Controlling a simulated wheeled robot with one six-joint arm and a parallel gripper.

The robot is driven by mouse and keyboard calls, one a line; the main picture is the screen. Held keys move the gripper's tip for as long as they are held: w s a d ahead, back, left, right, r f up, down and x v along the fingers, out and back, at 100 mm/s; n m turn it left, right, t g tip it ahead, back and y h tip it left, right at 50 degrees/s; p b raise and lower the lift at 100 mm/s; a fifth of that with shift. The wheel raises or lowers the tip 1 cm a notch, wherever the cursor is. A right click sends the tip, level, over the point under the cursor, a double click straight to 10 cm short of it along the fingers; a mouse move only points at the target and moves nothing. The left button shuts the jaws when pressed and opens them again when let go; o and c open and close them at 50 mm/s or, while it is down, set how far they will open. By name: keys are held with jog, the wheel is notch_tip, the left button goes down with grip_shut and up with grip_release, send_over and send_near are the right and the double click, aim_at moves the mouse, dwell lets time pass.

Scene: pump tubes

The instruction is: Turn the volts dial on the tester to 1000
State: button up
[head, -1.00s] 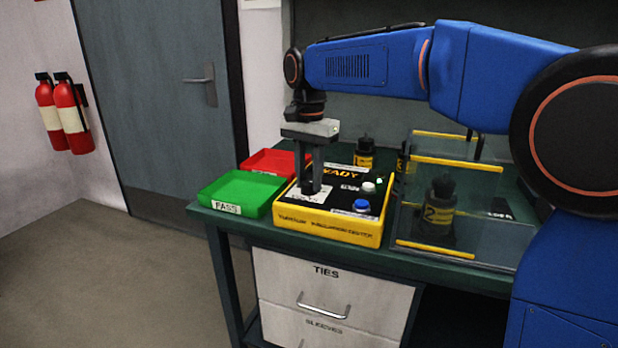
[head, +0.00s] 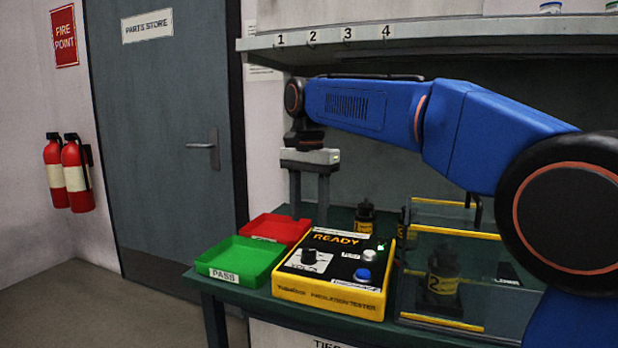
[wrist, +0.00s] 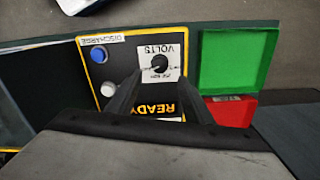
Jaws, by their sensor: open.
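The yellow-framed insulation tester (head: 331,301) sits on the bench with READY lit on its black top. Its black volts dial (head: 308,256) stands on a white label plate at the left of the panel. The dial also shows in the wrist view (wrist: 160,63), on the plate marked VOLTS. The dial's setting is too small to read. My gripper (head: 309,218) is open and empty, pointing down above the tester, apart from the dial. In the wrist view the fingers (wrist: 160,88) reach toward the dial plate, with the dial showing between and beyond their tips.
A blue discharge button (head: 362,275) and a pale button (head: 369,256) are right of the dial. The green PASS tray (head: 238,262) and red tray (head: 275,229) stand to the left. A clear yellow-edged enclosure (head: 455,236) with a pump stands right. A shelf (head: 430,38) hangs above.

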notch_tip(320, 180, up, 9)
jog(key=shift+f, duration=0.2)
dwell(0.4)
